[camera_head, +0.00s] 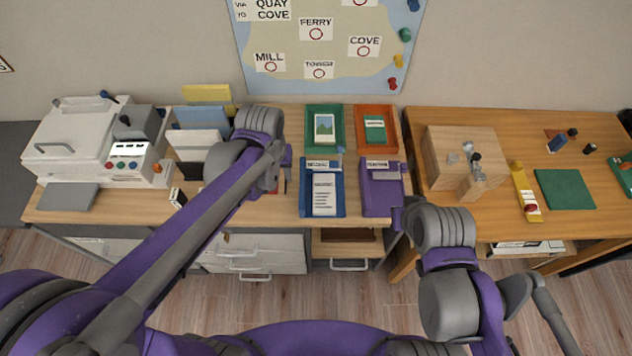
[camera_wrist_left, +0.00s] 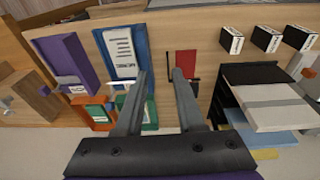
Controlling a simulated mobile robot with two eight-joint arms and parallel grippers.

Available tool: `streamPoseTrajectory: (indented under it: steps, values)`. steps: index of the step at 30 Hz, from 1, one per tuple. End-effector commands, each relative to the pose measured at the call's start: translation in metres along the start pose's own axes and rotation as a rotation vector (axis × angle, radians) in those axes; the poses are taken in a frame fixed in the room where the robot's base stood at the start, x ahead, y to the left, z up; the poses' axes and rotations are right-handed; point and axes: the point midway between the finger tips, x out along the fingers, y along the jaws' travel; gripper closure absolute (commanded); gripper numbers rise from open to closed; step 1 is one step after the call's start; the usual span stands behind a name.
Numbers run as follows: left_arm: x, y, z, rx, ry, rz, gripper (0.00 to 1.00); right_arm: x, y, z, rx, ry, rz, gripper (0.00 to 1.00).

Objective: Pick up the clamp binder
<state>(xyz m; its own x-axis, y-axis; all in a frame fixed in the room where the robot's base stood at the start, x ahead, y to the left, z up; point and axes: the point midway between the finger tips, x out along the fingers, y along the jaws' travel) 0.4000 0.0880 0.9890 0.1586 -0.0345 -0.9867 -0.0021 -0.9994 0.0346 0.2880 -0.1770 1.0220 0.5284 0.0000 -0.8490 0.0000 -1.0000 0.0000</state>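A dark red flat item (camera_wrist_left: 186,64) with a black strip lies on the desk in the left wrist view, just beyond my finger tips. It may be the clamp binder; I cannot tell for sure. In the head view my left arm mostly covers it. My left gripper (camera_wrist_left: 160,74) is open and empty, with its two grey fingers apart above the desk. It also shows in the head view (camera_head: 276,174), beside the blue tray (camera_head: 308,208). My right arm reaches out at the lower right, and its gripper is not seen.
A green tray (camera_head: 310,146), an orange tray (camera_head: 389,137) and a purple tray (camera_head: 367,208) stand near the blue one. Upright folders (camera_head: 206,94) and a white machine (camera_head: 75,137) stand left. A wooden block (camera_head: 440,145) stands on the right desk.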

Motion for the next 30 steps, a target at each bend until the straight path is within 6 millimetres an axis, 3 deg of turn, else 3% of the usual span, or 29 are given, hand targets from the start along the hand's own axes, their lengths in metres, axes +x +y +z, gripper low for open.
streamPoseTrajectory:
  steps: [6, 12, 17, 24, 30]
  values:
    - [0.039, 0.032, -0.018, 0.002, -0.102, -0.019, 0.62, 0.001, 0.0, 0.002, 0.0, -0.002, 0.0, 1.0]
    - [0.059, 0.046, -0.022, 0.0, -0.151, -0.032, 0.62, 0.001, 0.0, 0.003, 0.0, -0.003, 0.0, 1.0]
    - [0.075, 0.048, -0.021, -0.001, -0.16, -0.035, 0.62, 0.001, 0.0, 0.003, 0.0, -0.003, 0.0, 1.0]
    - [0.116, 0.046, -0.015, -0.001, -0.16, -0.035, 0.62, 0.001, 0.0, 0.003, 0.0, -0.003, 0.0, 1.0]
    - [0.131, 0.045, -0.013, -0.001, -0.159, -0.035, 0.62, 0.001, 0.0, 0.002, 0.0, -0.003, 0.0, 1.0]
